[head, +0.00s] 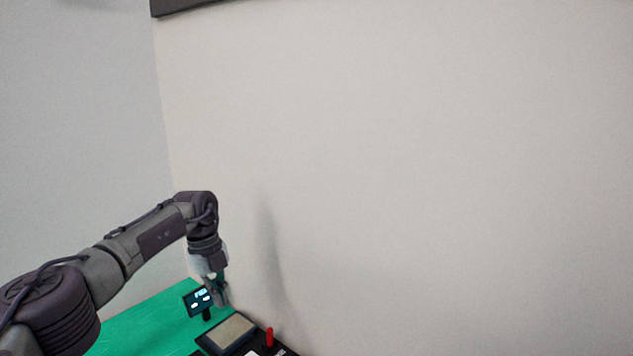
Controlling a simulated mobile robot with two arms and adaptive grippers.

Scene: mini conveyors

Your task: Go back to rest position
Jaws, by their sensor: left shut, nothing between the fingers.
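My left arm comes in from the left in the head view, and its gripper (219,295) points down over the green surface. The left gripper is shut and holds nothing. It is in front of a small dark display (199,302) with lit marks and partly overlaps it. My right gripper is not in the head view.
A green tabletop (140,325) fills the lower left. A dark-framed device with a beige plate (230,332) and a red upright piece (269,337) stand at the bottom edge, partly cut off. Plain walls (420,150) fill the rest. A dark panel edge (175,6) shows at the top.

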